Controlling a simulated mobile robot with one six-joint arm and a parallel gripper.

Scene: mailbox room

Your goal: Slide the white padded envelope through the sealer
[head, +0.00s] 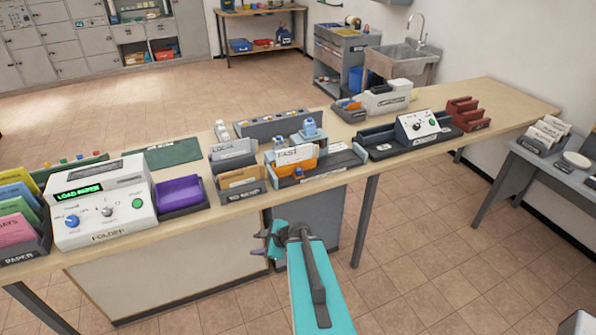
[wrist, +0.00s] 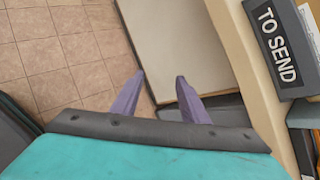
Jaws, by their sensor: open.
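A white control box with a knob and green button (head: 417,125) stands on a long dark bed at the counter's right; it looks like the sealer. I cannot single out the white padded envelope. White envelopes (head: 232,148) stand in a grey holder, behind tan ones (head: 239,177) in the TO SEND tray (head: 243,194). That tray's label also shows in the wrist view (wrist: 277,45), at upper right. My gripper (head: 260,245) is open and empty, in front of the counter and apart from the tray. Its purple fingers (wrist: 160,78) show nothing between them.
The counter (head: 330,140) also holds a folder machine (head: 100,205), a purple stack (head: 180,191), a FAST tray with orange and white envelopes (head: 298,160), and a red rack (head: 463,112). A side table (head: 560,172) stands at right. The tiled floor in front is clear.

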